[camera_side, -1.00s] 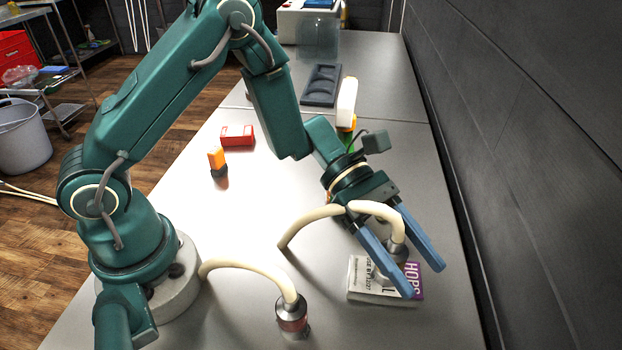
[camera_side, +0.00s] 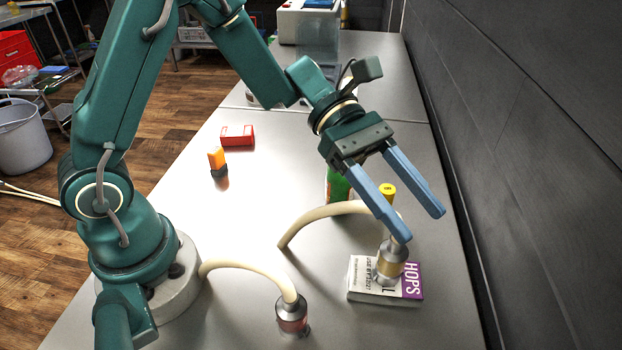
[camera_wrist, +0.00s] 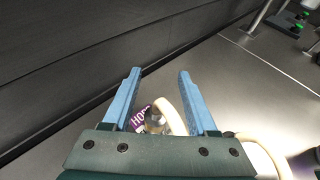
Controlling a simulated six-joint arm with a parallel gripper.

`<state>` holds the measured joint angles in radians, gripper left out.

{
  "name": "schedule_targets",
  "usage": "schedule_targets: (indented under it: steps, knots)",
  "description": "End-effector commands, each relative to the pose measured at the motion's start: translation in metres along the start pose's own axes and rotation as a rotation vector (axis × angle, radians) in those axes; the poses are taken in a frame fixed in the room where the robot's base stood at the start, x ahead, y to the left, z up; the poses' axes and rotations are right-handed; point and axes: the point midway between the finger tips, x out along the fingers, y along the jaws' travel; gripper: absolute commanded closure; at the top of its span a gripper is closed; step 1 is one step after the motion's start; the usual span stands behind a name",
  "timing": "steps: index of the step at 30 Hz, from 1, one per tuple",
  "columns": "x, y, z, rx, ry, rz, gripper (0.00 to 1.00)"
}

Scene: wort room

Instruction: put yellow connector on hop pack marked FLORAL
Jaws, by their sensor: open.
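The yellow-banded connector (camera_side: 391,262), on the end of a cream hose (camera_side: 322,213), stands on a white and purple hop pack (camera_side: 362,281). The pack reads HOPS on its purple edge; its variety name is mostly hidden by the connector, with only an L showing. My gripper (camera_side: 422,226) is open and empty, above the connector and apart from it. In the wrist view the pack (camera_wrist: 138,122) and the hose (camera_wrist: 172,114) show between the two blue fingers (camera_wrist: 158,72).
A second hose ends in a red-banded connector (camera_side: 292,314) on the table. A red box (camera_side: 237,135) and an orange-topped item (camera_side: 217,160) lie to the left. A dark wall (camera_side: 530,160) runs along the right.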

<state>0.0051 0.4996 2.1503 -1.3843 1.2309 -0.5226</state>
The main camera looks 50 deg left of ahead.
Motion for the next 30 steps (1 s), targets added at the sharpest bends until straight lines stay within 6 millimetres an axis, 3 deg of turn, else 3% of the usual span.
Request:
schedule_targets:
  steps: [5, 11, 15, 19, 24, 30]
  knots:
    - [-0.005, -0.008, 0.010, 0.060, 0.031, -0.016, 0.42]
    - [-0.022, -0.054, 0.013, 0.422, 0.236, -0.120, 0.42]
    - [-0.045, -0.087, 0.000, 0.758, 0.455, -0.219, 0.42]
    - [-0.073, -0.106, -0.017, 1.053, 0.677, -0.312, 0.42]
    - [-0.116, -0.117, -0.037, 1.379, 0.981, -0.439, 0.42]
    - [-0.151, -0.118, -0.046, 1.583, 1.226, -0.554, 0.42]
